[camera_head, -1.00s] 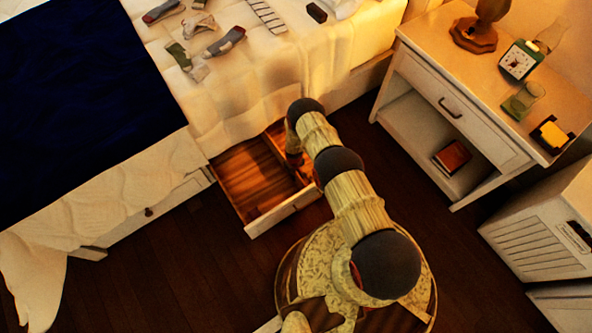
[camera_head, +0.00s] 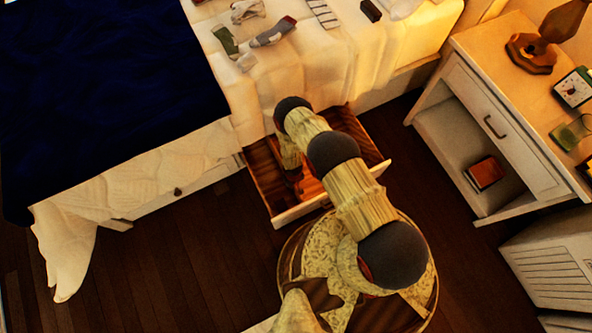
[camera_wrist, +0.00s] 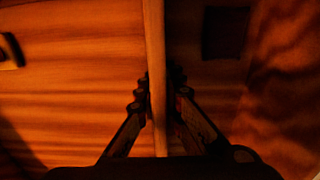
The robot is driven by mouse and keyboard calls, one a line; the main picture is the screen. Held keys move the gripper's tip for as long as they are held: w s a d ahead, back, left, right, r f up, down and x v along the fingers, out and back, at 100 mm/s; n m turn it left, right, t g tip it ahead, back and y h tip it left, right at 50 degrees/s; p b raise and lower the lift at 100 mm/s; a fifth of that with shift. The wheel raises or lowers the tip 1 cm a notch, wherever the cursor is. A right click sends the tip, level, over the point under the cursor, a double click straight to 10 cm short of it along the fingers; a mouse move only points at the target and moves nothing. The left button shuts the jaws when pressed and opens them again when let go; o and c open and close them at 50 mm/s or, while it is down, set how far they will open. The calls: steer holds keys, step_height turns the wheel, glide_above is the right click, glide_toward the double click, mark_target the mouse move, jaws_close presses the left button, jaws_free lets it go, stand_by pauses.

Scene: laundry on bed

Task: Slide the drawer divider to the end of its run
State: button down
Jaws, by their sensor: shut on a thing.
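The drawer divider (camera_wrist: 154,40) is a thin, light wooden strip running up the middle of the wrist view. My gripper (camera_wrist: 160,94) is shut on it, with one finger against each side. In the head view my gripper reaches down into the open drawer (camera_head: 296,213) under the bed, towards its left part. My arm hides most of the divider there, and I cannot tell its gap to the drawer wall.
In the wrist view a dark square item (camera_wrist: 225,32) lies right of the divider and a dark and pale item (camera_wrist: 11,50) lies left. The bed (camera_head: 165,165) stands behind the drawer. A nightstand (camera_head: 490,130) stands at right.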

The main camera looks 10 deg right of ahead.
steer(key=c, duration=1.9)
jaws_free()
steer(key=shift+r, duration=0.1)
step_height(320, 180, up, 12)
steer(key=shift+f, duration=0.1)
